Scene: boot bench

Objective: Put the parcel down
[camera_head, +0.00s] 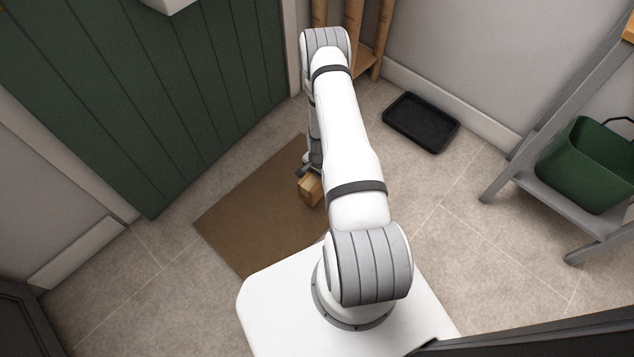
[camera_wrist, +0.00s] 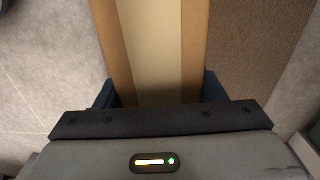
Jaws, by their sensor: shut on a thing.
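The parcel (camera_head: 310,190) is a small brown cardboard box with a paler tape strip. In the head view it shows below my gripper (camera_head: 309,172), over the brown doormat (camera_head: 250,215), partly hidden by my arm. In the wrist view the parcel (camera_wrist: 153,50) fills the middle, with my gripper's dark fingers (camera_wrist: 155,92) on its two sides. My gripper is shut on the parcel. I cannot tell whether the parcel touches the mat or hangs above it.
A green panelled door (camera_head: 160,90) stands behind the mat. A black boot tray (camera_head: 421,121) lies on the tiles. A grey bench (camera_head: 560,205) at right holds a green bin (camera_head: 585,165). A wooden stand (camera_head: 375,45) is at the back. Tiled floor (camera_head: 450,220) is clear between.

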